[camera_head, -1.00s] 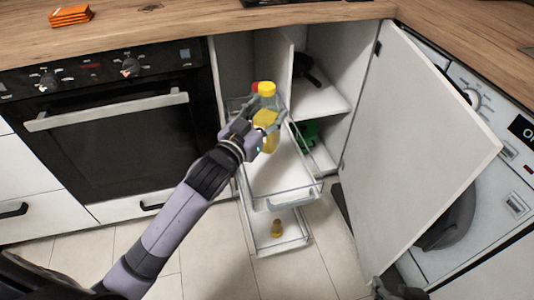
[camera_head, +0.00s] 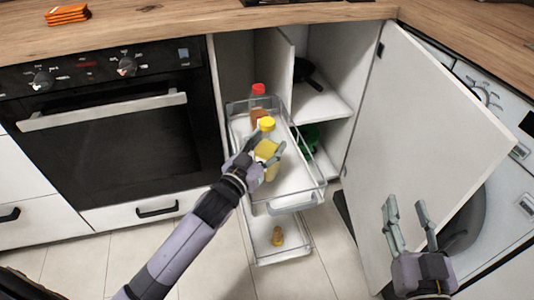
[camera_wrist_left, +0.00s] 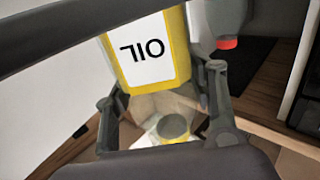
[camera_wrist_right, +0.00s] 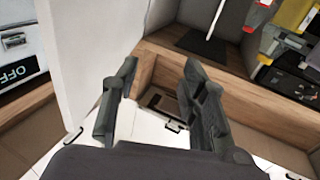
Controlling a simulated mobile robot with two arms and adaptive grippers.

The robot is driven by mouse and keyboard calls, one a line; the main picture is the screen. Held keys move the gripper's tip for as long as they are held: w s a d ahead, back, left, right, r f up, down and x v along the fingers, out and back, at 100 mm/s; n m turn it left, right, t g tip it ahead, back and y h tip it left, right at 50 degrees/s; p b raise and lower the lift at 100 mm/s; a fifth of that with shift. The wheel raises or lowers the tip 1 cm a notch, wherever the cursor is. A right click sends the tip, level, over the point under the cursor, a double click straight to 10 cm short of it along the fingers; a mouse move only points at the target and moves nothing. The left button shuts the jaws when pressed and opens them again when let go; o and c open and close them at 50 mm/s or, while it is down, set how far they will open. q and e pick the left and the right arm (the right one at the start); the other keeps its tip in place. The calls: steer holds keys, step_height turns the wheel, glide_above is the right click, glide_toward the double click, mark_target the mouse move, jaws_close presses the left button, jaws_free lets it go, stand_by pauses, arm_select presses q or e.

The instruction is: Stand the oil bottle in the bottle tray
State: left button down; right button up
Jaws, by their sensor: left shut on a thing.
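The oil bottle (camera_head: 267,125) has a yellow cap and a yellow body, and its OIL label shows in the left wrist view (camera_wrist_left: 148,60). My left gripper (camera_head: 260,160) is shut on it from the front left. The bottle is close to upright over the front half of the clear-walled upper pull-out tray (camera_head: 293,207). I cannot tell whether its base touches the tray floor. My right gripper (camera_head: 408,218) is open and empty in front of the cabinet door; its fingers also show apart in the right wrist view (camera_wrist_right: 155,90).
A red-capped bottle (camera_head: 258,90) stands at the tray's back. A lower tray (camera_head: 285,252) holds a small bottle (camera_head: 278,237). The open white door (camera_head: 415,140) stands to the right, the oven (camera_head: 110,140) to the left. A dark pan (camera_head: 305,77) sits on the shelf.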

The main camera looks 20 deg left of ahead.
arm_select(q)
step_height(320, 180, down, 2)
steer(key=shift+f+b, duration=0.25)
steer(key=shift+b, duration=0.15)
arm_select(e)
steer(key=r+t, duration=0.2)
steer(key=r, duration=0.1)
steer(key=r+t, duration=0.1)
steer(key=shift+s+a+r+y, duration=0.25)
steer(key=shift+s+r+y, duration=0.1)
steer(key=shift+r+y, duration=0.05)
arm_select(q)
steer(key=c, duration=0.7)
jaws_free()
steer(key=shift+f, duration=0.2)
arm_select(e)
steer(key=shift+r, duration=0.15)
